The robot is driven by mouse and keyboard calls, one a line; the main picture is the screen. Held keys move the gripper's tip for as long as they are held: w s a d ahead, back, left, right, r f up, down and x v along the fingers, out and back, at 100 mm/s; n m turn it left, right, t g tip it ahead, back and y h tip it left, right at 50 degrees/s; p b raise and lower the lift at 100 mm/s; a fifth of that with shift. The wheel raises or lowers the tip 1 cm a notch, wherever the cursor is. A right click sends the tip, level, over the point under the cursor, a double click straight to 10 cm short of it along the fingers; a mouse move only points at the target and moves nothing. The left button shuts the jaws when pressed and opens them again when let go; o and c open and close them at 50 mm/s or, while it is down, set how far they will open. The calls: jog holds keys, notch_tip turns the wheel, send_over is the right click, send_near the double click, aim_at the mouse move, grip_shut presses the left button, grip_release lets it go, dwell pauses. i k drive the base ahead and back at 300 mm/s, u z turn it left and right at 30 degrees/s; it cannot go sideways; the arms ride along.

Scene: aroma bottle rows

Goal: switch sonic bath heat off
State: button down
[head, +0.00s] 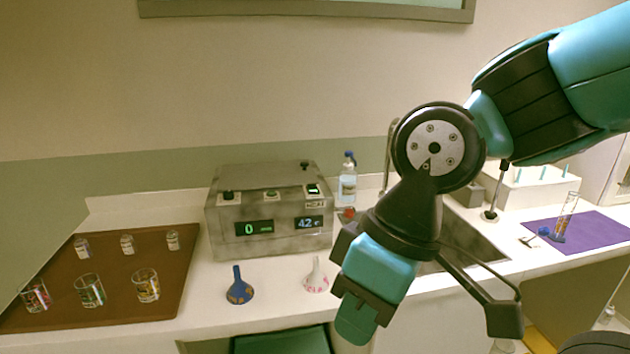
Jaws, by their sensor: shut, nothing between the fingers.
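The sonic bath (228,218) is a grey metal box on the counter, left of my arm. Its front has two displays: a green one (254,228) reading 0 and a blue one (309,222) reading about 42. On its top are a dark knob (228,195), a green-marked control (271,193) and a switch (313,189) at the right with a small label below it. I cannot tell the switch's position. My gripper (357,320) is shut and empty, pointing down in front of the counter, to the right of and nearer than the bath.
A brown tray (120,310) with several glasses and small bottles lies at left. A spray bottle (348,186), sink (470,238) and purple mat (590,232) are further right.

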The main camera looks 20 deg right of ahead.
aim_at(312, 189)
jog(key=u, duration=1.4)
jog(key=i, duration=0.8)
jog(key=z, duration=1.8)
jog(key=i, duration=0.5)
jog(key=u, duration=0.05)
